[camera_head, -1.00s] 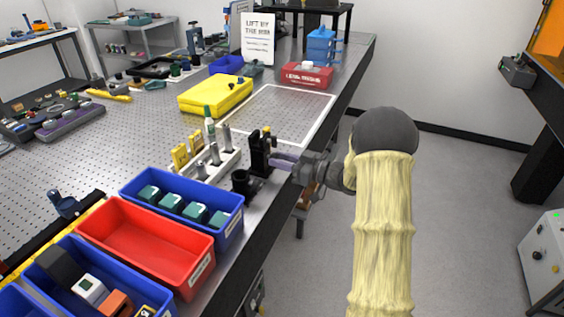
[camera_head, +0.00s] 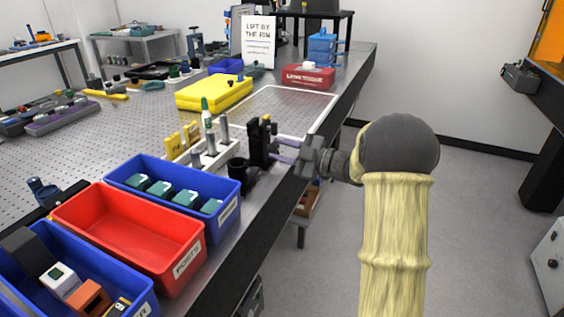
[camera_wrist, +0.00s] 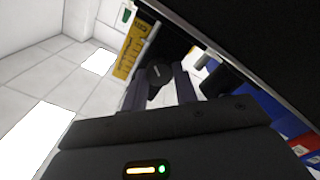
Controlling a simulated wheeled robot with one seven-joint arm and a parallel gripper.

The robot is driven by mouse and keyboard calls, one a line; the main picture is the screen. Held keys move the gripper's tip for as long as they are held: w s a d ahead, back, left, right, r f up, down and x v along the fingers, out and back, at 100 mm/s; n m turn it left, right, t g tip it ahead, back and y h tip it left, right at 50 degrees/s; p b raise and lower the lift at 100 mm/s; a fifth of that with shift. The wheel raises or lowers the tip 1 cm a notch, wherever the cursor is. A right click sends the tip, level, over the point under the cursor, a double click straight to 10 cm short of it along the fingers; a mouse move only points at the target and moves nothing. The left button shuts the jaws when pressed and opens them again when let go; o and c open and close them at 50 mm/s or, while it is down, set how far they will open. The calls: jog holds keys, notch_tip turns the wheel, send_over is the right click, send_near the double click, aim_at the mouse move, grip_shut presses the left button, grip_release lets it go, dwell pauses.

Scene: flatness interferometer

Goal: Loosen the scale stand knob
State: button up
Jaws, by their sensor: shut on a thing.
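The scale stand (camera_head: 257,143) is a small black upright block near the front edge of the bench. Its dark round knob (camera_wrist: 158,72) shows between my two fingers in the wrist view; in the head view the fingers and stand largely hide it. My gripper (camera_head: 279,149) reaches the stand from the right, over the bench edge, with its fingers at the stand's side. In the wrist view my gripper (camera_wrist: 160,84) is shut on the knob, one finger on each side. I cannot tell how far the knob is turned.
A black cup (camera_head: 238,171) and a white holder (camera_head: 213,160) with upright pins stand close left of the stand. Blue (camera_head: 225,196) and red (camera_head: 128,232) bins line the bench front. A white-framed bench area (camera_head: 290,107) behind is clear.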

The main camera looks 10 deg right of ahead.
jog(key=n+b, duration=0.2)
jog(key=f+n+b, duration=0.1)
jog(key=n+b, duration=0.1)
jog(key=b, duration=0.1)
jog(key=shift+n, duration=0.3)
jog(key=shift+r+n+b, duration=0.3)
jog(key=shift+n+b, duration=0.9)
jog(key=shift+b, duration=0.4)
jog(key=o, duration=1)
jog(key=shift+r, duration=0.1)
jog(key=shift+r+p, duration=0.2)
jog(key=shift+p, duration=0.35)
